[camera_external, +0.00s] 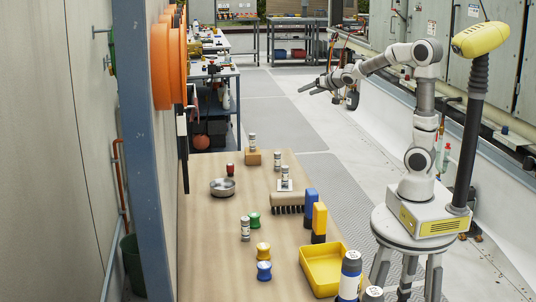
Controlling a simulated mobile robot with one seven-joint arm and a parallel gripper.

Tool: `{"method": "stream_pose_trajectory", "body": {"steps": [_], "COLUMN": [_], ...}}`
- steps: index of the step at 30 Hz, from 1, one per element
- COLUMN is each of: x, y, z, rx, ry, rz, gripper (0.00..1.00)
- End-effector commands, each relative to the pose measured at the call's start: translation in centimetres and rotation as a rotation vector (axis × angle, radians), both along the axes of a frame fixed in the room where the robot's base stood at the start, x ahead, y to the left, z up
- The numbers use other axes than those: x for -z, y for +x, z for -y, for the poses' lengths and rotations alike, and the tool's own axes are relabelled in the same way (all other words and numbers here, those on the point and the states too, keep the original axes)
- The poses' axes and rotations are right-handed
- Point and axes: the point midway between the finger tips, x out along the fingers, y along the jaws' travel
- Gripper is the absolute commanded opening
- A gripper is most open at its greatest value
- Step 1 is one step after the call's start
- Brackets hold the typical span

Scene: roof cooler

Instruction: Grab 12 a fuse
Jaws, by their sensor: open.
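Several small grey-and-white cylinders that look like fuses stand upright on the wooden table. One fuse-like cylinder (252,141) stands on a wooden block (253,158) at the far end. Another fuse-like cylinder (284,173) stands on a small white block (285,186). A third fuse-like cylinder (245,229) stands beside a green spool (254,220). Their labels are too small to read, so I cannot tell which is the 12 A one. My gripper (306,91) is open and empty, in the air beyond the table's far end, apart from all of them.
The table (210,260) also holds a metal bowl (222,187), a red can (230,170), a brush (290,202), blue and yellow upright pieces, yellow and blue spools, and a yellow tray (322,270). A post and wall bound the left side.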

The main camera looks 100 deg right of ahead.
Motion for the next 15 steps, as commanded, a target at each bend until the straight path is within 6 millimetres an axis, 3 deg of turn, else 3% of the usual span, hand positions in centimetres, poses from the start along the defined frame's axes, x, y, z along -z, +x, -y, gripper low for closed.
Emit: {"method": "stream_pose_trajectory", "body": {"steps": [1, 5, 9, 12, 15], "x": [2.9, 7.9, 12.7, 15.0, 16.4], "y": [0.1, 1.7, 3.0, 3.3, 3.4], "z": [-1.0, -5.6, -12.1, -16.2, -18.9], "rx": [-0.076, -0.334, -0.612, -0.763, -0.86], "ry": [-0.045, -0.165, -0.254, -0.289, -0.306], "rz": [-0.031, -0.099, -0.134, -0.134, -0.128], "gripper": [0.67, 0.67, 0.67, 0.67, 0.67]}}
